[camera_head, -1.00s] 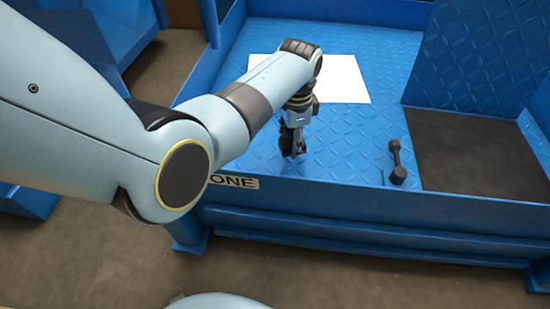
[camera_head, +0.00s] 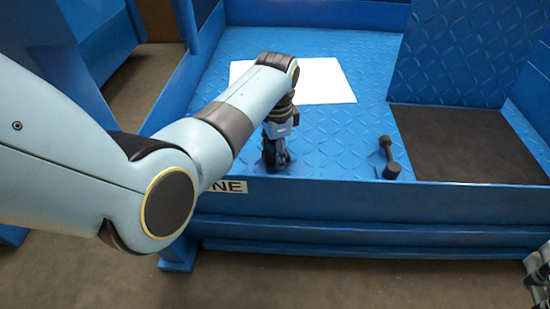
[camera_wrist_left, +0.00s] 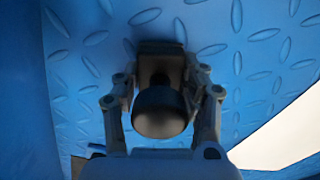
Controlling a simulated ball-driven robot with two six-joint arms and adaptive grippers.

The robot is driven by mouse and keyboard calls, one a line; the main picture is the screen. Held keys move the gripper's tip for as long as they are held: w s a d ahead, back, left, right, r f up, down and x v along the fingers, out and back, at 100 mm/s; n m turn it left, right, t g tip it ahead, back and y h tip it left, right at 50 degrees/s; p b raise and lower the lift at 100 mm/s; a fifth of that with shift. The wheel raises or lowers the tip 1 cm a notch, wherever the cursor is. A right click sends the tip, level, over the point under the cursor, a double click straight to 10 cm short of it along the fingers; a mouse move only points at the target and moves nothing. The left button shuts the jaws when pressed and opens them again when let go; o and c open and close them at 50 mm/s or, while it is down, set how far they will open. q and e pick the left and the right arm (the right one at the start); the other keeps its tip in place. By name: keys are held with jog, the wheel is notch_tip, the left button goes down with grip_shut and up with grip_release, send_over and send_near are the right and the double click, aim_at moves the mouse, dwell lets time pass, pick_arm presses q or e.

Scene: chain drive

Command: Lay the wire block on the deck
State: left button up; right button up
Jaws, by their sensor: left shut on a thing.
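My left gripper (camera_head: 275,158) points down low over the blue tread-plate deck (camera_head: 345,135), near its front edge. In the left wrist view, its fingers (camera_wrist_left: 163,100) are shut on a dark piece with a rounded knob (camera_wrist_left: 160,112) and a squarish part behind it, which looks like the wire block. The piece is close to the deck; whether it touches cannot be told. In the head view the gripper mostly hides it. Part of what looks like my right gripper (camera_head: 538,278) shows at the lower right edge, cut off by the frame.
A white sheet (camera_head: 325,82) lies on the deck behind the left gripper. A dark hammer-like piece (camera_head: 390,160) lies to the right. Beyond it is a dark brown recessed panel (camera_head: 465,145). A lettered label (camera_head: 229,187) marks the front edge. The deck between gripper and hammer-like piece is clear.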

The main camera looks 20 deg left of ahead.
pick_arm(q)
jog(key=shift+f+b, duration=0.35)
jog(key=shift+f, duration=0.1)
pick_arm(e)
notch_tip(320, 180, up, 6)
jog(key=w+t+y, duration=0.1)
jog(key=w+t, duration=0.1)
jog(key=shift+w+a+n+t, duration=0.15)
jog(key=shift+a+n+t, duration=0.15)
jog(key=shift+a+t, duration=0.1)
jog(key=shift+r, duration=0.1)
pick_arm(q)
jog(key=o, duration=1.1)
jog(key=shift+f, duration=0.1)
pick_arm(e)
jog(key=shift+r, duration=0.1)
